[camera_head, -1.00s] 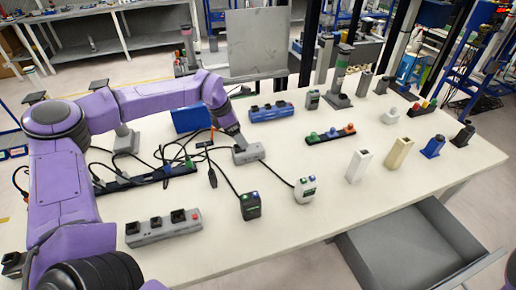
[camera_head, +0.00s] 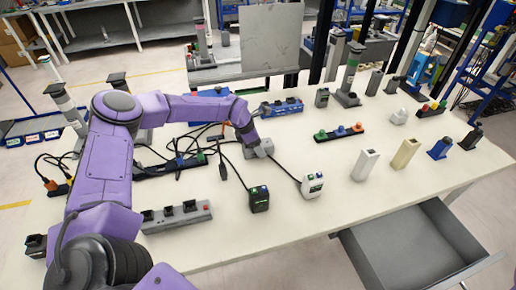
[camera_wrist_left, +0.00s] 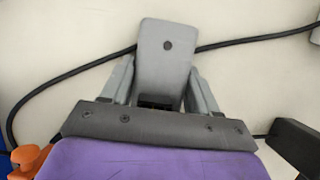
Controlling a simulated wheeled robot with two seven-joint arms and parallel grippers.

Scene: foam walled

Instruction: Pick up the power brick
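Two box-shaped adapters lie on the white table with dark cords: a black brick (camera_head: 259,199) and a white brick (camera_head: 312,185). My right gripper is not in view.
Tangled cables with an orange connector (camera_head: 217,137) lie left of the gripper. A grey socket strip (camera_head: 176,216) is at the near left, and a strip with coloured knobs (camera_head: 339,133) is to the right. An open grey drawer (camera_head: 410,245) juts out in front.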

